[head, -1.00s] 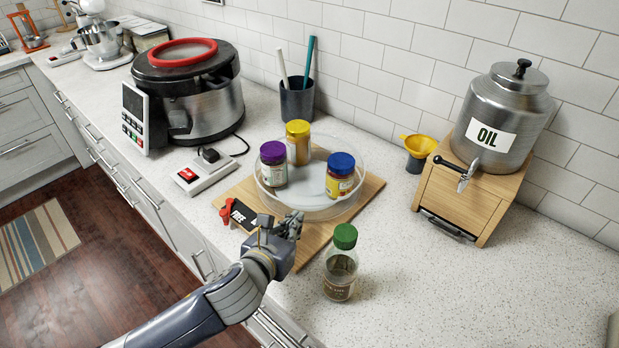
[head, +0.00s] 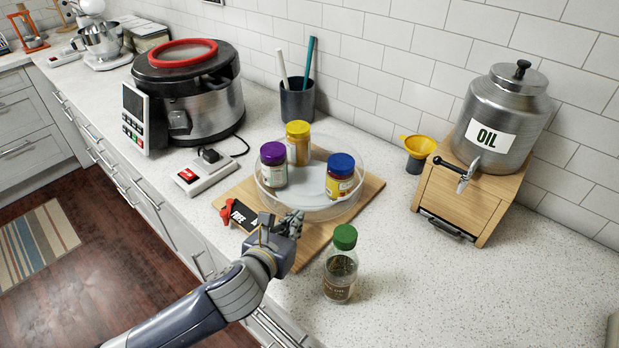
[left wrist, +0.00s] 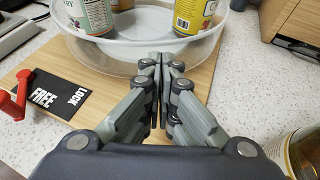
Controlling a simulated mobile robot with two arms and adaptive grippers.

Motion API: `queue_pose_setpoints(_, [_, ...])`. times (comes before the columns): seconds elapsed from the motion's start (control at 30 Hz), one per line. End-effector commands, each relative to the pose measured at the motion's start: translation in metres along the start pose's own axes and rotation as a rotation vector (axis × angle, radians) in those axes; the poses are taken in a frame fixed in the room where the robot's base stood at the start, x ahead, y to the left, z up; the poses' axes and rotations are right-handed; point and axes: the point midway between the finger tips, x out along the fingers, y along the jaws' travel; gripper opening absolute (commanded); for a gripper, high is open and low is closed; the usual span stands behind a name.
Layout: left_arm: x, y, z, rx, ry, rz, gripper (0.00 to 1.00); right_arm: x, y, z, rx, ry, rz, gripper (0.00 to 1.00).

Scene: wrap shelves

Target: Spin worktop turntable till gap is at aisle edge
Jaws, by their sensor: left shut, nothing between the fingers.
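The turntable (head: 322,208) is a clear round tray with a raised rim on a wooden board (head: 369,196). Three jars stand in it: purple-lidded (head: 273,172), yellow-lidded (head: 298,148) and blue-lidded (head: 340,180). The gap lies between the purple and blue jars, facing the front edge. My left gripper (head: 297,218) is shut and empty at the tray's front rim. In the left wrist view its fingertips (left wrist: 163,60) meet at the rim; whether they touch it I cannot tell. A red lever (head: 226,208) sits beside a black FREE/LOCK plate (head: 243,215), pointing along the FREE side. My right gripper is out of view.
A green-capped oil bottle (head: 341,268) stands close to the right of my left gripper. A cooker (head: 210,100) and a red-switch box (head: 203,172) are at left, an oil dispenser (head: 500,120) at right. The worktop (head: 440,290) at front right is clear.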

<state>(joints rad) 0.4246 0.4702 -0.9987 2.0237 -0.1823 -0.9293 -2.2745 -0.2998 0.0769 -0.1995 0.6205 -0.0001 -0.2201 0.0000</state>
Motion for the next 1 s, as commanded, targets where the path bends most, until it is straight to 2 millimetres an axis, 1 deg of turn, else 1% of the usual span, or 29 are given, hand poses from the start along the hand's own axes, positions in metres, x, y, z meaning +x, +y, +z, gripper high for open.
queue_pose_setpoints(0.3, [0.007, 0.002, 0.004, 0.000, 0.000, 0.000, 0.00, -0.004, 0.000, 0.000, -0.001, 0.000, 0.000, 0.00])
queue_pose_setpoints(0.43, [0.007, 0.003, 0.004, 0.000, 0.001, 0.001, 0.00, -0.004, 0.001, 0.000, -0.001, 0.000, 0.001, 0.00])
queue_pose_setpoints(0.8, [0.004, 0.024, 0.003, 0.001, 0.001, 0.001, 0.00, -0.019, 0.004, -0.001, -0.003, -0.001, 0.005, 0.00])
queue_pose_setpoints(1.0, [0.003, 0.032, 0.002, 0.001, 0.001, 0.001, 0.00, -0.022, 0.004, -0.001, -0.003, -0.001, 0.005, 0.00])
